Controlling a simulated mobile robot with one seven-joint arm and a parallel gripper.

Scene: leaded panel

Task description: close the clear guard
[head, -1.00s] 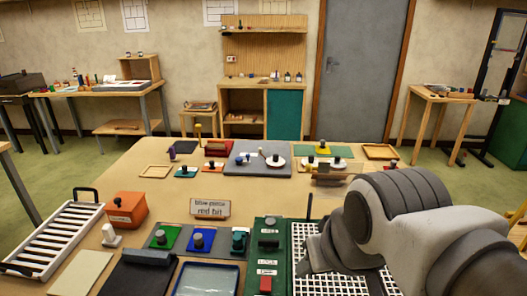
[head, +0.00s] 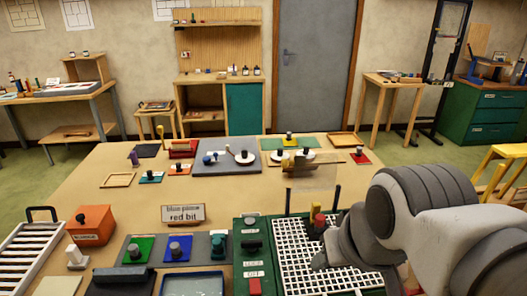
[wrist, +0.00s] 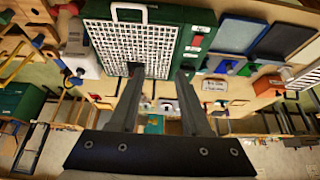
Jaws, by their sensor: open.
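The green machine (head: 240,262) with a white grid bed (head: 300,262) stands at the front of the table. The clear guard (head: 316,176) is a see-through panel standing raised at the bed's far end, near two dark posts (head: 287,200). In the wrist view the grid bed (wrist: 125,45) is at the top, and I cannot make out the guard clearly. My gripper (wrist: 160,72) is open and empty, its two fingers apart and pointing toward the bed's edge. In the head view my arm covers the bed's right side and the fingers are hidden.
A red and yellow knobbed piece (head: 318,222) stands by the bed beside my arm. A sign (head: 183,213) stands behind coloured knobbed blocks on the left. A grey board (head: 222,162) with small parts lies farther back. The table's middle left is fairly clear.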

